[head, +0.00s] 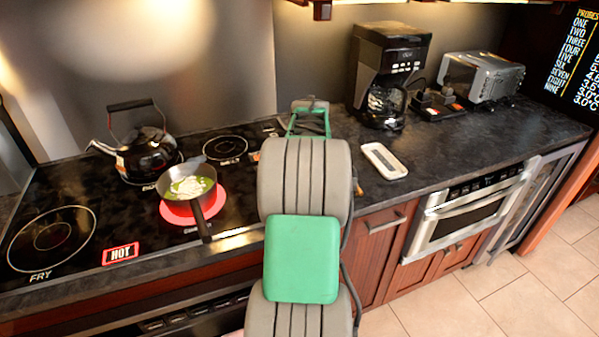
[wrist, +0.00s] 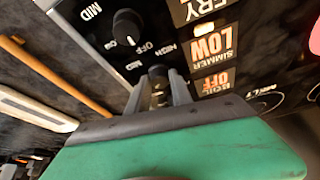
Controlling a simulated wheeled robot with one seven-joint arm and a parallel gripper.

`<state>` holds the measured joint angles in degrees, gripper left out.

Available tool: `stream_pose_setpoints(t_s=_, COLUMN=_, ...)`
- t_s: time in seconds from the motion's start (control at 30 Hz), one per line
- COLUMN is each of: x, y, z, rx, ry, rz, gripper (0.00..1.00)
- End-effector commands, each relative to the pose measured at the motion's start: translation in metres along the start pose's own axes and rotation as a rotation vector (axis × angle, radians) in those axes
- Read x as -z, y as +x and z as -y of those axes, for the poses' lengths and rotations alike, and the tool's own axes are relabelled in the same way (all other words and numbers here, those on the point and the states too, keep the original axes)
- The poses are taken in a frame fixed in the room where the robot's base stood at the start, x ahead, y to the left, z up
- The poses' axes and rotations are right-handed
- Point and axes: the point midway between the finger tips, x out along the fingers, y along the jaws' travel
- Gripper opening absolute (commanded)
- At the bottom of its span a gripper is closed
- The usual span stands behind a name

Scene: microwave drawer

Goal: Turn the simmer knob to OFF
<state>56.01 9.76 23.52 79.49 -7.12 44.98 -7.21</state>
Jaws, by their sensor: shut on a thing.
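My gripper (wrist: 158,92) is shut on a dark knob (wrist: 157,73) on the black cooktop panel; the fingers cover most of it and its dial marks. A second black knob (wrist: 126,22), with a white pointer line and OFF, MID and HIGH marks around it, stands free beyond it. The simmer display (wrist: 213,45) beside them reads LOW, and the boil display (wrist: 213,84) reads OFF. I cannot tell from the labels which burner the held knob serves. In the head view my gripper (head: 308,120) is over the cooktop's right end, and the knobs are hidden.
A pan (head: 190,186) with green and white contents sits on a red-glowing burner, near a HOT sign (head: 120,253). A black kettle (head: 140,150) stands behind it.

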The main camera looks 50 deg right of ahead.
Motion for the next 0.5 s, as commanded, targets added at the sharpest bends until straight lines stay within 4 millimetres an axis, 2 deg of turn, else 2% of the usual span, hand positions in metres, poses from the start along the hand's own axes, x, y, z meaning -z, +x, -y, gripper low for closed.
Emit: stream_pose_setpoints(t_s=0.5, x=0.0007, y=-0.0012, z=-0.0053, rx=0.187, ry=-0.448, rz=0.004, gripper=0.00)
